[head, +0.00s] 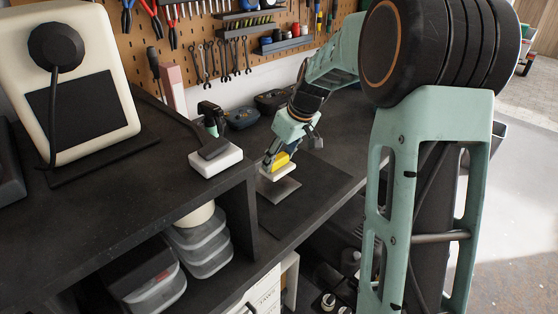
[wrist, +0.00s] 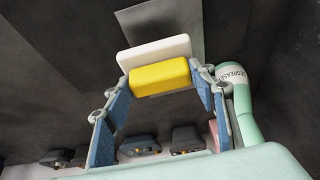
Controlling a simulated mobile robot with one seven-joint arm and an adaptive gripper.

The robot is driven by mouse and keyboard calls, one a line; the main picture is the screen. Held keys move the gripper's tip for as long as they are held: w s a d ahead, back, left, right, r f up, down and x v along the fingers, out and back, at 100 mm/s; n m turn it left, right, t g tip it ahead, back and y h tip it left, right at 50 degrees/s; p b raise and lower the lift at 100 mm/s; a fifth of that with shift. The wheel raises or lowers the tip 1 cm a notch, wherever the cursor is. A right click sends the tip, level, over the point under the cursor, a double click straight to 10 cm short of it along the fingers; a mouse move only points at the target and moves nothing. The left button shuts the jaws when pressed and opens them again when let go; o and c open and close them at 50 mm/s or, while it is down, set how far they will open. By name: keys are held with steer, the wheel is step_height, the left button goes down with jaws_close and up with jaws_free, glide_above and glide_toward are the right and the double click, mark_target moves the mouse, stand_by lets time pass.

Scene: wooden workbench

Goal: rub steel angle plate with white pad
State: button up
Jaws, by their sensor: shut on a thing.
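My gripper (head: 281,155) is shut on the yellow grip block (wrist: 160,77) of the white pad. The white pad (wrist: 155,52) lies beyond the yellow block in the wrist view, with a finger on each side of the block. In the head view the white pad (head: 277,173) is just over the steel angle plate (head: 280,191). The grey plate also shows past the pad at the top of the wrist view (wrist: 165,18). The pad hides part of the plate. I cannot tell whether pad and plate touch.
A dark mat (head: 310,190) lies under the plate. A white block (head: 215,160) with a dark tool on it stands on the raised shelf to the left. A green bottle (wrist: 238,95) and dark cases (wrist: 185,138) are near my gripper in the wrist view.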

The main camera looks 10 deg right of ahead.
steer(key=shift+r+p, duration=0.45)
steer(key=shift+r, duration=0.75)
steer(key=shift+r, duration=0.1)
steer(key=shift+r+p, duration=0.9)
steer(key=shift+r, duration=0.55)
